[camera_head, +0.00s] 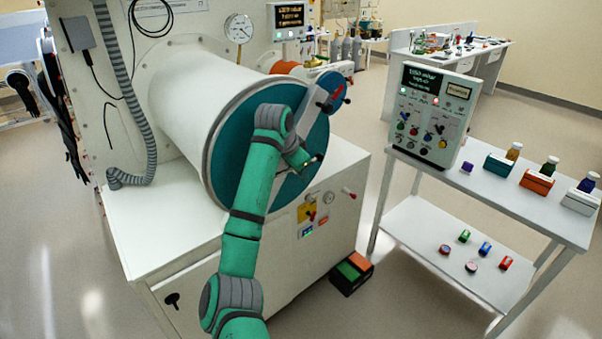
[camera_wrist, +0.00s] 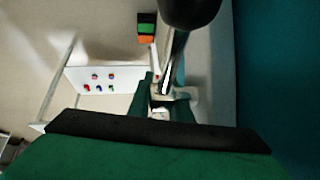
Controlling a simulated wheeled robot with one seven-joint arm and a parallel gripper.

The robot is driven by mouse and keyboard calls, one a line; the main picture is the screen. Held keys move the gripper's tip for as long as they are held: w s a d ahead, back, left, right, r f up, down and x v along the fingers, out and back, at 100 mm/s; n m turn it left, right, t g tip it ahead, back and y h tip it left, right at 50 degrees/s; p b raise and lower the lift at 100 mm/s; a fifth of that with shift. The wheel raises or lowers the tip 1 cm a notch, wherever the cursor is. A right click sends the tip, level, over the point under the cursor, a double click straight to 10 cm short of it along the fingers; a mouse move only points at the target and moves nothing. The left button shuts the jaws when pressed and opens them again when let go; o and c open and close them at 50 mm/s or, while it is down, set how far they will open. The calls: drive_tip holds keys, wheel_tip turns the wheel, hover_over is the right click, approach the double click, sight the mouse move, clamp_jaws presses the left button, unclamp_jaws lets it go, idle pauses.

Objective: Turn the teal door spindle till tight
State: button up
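The large round teal door (camera_head: 233,158) closes the end of a white cylinder. My green arm crosses in front of it and hides the middle, including most of the spindle. My gripper (camera_head: 306,163) is at the right part of the door face, beside a dark handle tip (camera_head: 319,158). In the wrist view, a metal spindle bar (camera_wrist: 172,60) with a black knob (camera_wrist: 190,8) runs down to my gripper (camera_wrist: 163,98), between or just in front of its fingers. Whether the fingers press on the bar is unclear. The door's teal face (camera_wrist: 285,80) fills the right side there.
A smaller blue door (camera_head: 331,86) with a red handle is just beyond the teal one. A white two-shelf cart (camera_head: 490,200) with a control box (camera_head: 432,112) and bottles stands at the right. A green and orange pedal (camera_head: 351,271) is on the floor. Floor between is clear.

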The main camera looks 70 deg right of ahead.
drive_tip(key=v, duration=1)
drive_tip(key=shift+a+r, duration=0.15)
drive_tip(key=shift+r, duration=0.15)
drive_tip(key=shift+s, duration=0.1)
